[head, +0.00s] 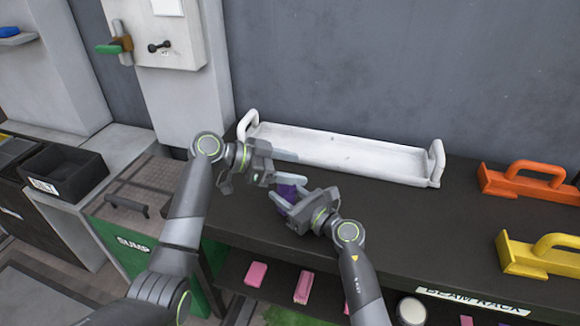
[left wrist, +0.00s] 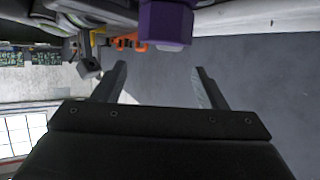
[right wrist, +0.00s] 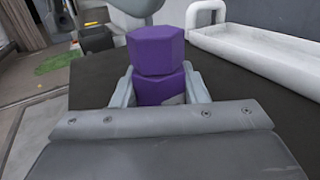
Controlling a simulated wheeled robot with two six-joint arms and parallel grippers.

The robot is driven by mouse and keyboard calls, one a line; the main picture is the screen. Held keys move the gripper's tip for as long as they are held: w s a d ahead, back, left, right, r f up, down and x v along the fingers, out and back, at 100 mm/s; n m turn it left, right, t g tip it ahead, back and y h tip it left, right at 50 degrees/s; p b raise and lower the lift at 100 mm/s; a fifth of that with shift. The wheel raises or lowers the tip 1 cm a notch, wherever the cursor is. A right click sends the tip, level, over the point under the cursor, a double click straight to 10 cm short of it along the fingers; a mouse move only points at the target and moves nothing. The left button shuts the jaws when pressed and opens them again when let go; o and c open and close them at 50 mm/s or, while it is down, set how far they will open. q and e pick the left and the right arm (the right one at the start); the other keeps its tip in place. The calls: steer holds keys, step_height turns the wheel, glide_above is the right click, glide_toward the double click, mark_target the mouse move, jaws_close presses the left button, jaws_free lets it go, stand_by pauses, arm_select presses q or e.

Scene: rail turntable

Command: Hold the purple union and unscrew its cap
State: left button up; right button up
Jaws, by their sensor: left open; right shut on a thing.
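My right gripper (head: 289,202) is shut on the lower body, one finger on each side. In the head view the union (head: 288,192) is partly hidden by the grippers. My left gripper (head: 290,168) is open and empty, close above the union. In the left wrist view the purple cap (left wrist: 165,22) shows at the top edge, beyond the open fingertips and not between them.
A long white tray (head: 340,151) with end handles lies at the back of the dark bench. An orange handled block (head: 525,184) and a yellow one (head: 537,257) sit at the right. Pink blocks (head: 303,287) lie on the shelf below. A black bin (head: 64,172) stands at left.

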arm_select(q)
steer(key=m+g, duration=0.5)
steer(key=g, duration=0.1)
steer(key=shift+s+y, duration=0.15)
steer(key=shift+y, duration=0.15)
steer(key=shift+f, duration=0.1)
steer(key=shift+f, duration=1.9)
steer(key=c, duration=1.2)
steer(key=shift+w+n+t, duration=0.2)
steer(key=shift+n+t, duration=2.7)
steer(key=shift+t, duration=0.7)
steer(key=shift+c, duration=0.3)
steer(key=n+t+y, duration=0.1)
steer(key=n+t, duration=0.2)
steer(key=n+t+y, duration=0.2)
steer(key=n, duration=0.1)
steer(key=shift+w+a+t, duration=0.15)
steer(key=shift+w+t, duration=0.05)
steer(key=shift+t, duration=0.2)
